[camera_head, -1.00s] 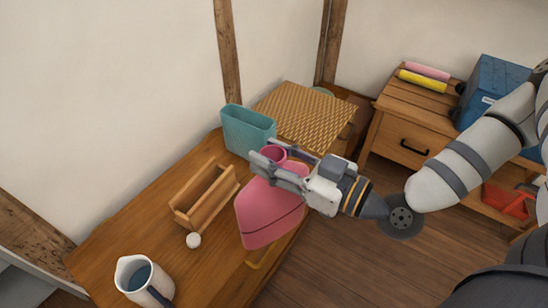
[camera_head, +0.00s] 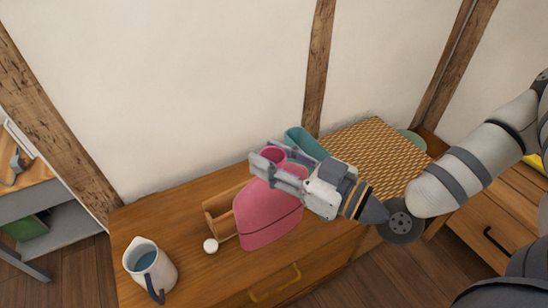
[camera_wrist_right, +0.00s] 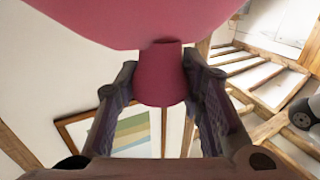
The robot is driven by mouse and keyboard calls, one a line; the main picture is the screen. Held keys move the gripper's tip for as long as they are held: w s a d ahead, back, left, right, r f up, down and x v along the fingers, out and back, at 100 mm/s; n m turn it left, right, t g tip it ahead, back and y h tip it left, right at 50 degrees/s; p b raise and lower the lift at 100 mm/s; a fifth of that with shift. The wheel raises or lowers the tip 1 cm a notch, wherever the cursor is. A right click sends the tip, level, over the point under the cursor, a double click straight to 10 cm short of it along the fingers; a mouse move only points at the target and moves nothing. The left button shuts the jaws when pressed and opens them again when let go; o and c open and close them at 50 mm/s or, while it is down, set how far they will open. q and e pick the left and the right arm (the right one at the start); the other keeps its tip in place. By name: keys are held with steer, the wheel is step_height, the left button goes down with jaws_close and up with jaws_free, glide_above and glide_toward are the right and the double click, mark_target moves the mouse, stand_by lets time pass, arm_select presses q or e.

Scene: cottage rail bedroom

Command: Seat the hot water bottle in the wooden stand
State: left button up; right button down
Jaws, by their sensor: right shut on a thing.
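The pink hot water bottle (camera_head: 265,215) hangs from my right gripper (camera_head: 277,168) in the head view, its neck between the fingers and its body below. In the right wrist view the fingers close on the neck (camera_wrist_right: 160,75) of the bottle. The wooden stand (camera_head: 220,220) is on the dresser top, to the left of the bottle and partly hidden behind it. Whether the bottle touches the stand or the dresser cannot be told. My left gripper is not in view.
A jug (camera_head: 148,268) stands at the dresser's left end, and a small white ball (camera_head: 210,246) lies before the stand. A teal bin (camera_head: 303,140) and a woven box (camera_head: 375,150) stand behind and to the right. A drawer handle (camera_head: 275,285) is on the front.

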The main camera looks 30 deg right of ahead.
steer(key=w, duration=0.1)
steer(key=w+b, duration=0.1)
steer(key=w, duration=0.2)
steer(key=shift+w+a+f+b, duration=0.2)
steer(key=shift+w+f+b, duration=0.05)
steer(key=shift+f+b, duration=0.15)
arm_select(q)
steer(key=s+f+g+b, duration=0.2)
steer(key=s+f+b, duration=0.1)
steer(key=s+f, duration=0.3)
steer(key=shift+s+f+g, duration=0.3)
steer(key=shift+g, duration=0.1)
arm_select(e)
steer(key=w+a+r, duration=0.2)
steer(key=w+r, duration=0.4)
steer(key=w, duration=0.4)
steer(key=shift+w+a, duration=0.35)
arm_select(q)
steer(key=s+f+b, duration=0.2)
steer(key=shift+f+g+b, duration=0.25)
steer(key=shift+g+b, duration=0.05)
steer(key=shift+b, duration=0.1)
arm_select(e)
step_height(320, 180, down, 6)
steer(key=shift+r, duration=0.1)
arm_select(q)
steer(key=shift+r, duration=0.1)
